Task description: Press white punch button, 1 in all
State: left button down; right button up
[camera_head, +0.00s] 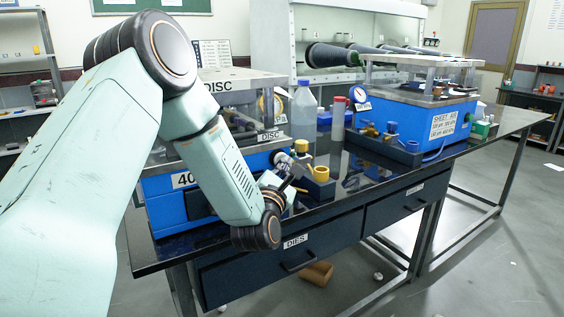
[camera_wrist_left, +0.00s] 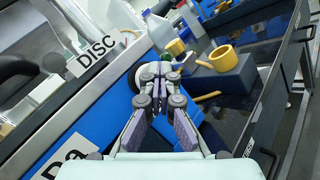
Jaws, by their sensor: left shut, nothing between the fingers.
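The blue machine (camera_head: 168,205) with the DISC label stands on the dark bench at the left, partly hidden behind my left arm. In the left wrist view, a pale round part that looks like the white punch button (camera_wrist_left: 134,78) sits on the blue front face, mostly hidden behind the fingers. My left gripper (camera_head: 301,166) is shut and empty close in front of this face. In the left wrist view its fingertips (camera_wrist_left: 158,70) are together beside the pale part; I cannot tell whether they touch it. My right gripper is not in view.
A yellow ring-topped part (camera_head: 320,173) on a blue block stands just right of the gripper. A clear bottle (camera_head: 303,112) stands behind it. A second blue machine labelled SHEET (camera_head: 415,118) stands at the right. The bench's front edge and drawers (camera_head: 300,262) lie below.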

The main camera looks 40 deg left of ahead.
pick_arm(q)
jog(key=shift+s+d+b, duration=0.25)
jog(key=shift+d+b, duration=0.1)
jog(key=shift+d, duration=0.35)
jog(key=d+b, duration=0.1)
jog(key=s+d, duration=0.1)
jog(key=d, duration=0.1)
jog(key=s+d+b, duration=0.1)
jog(key=shift+d+b, duration=0.3)
dwell(0.8)
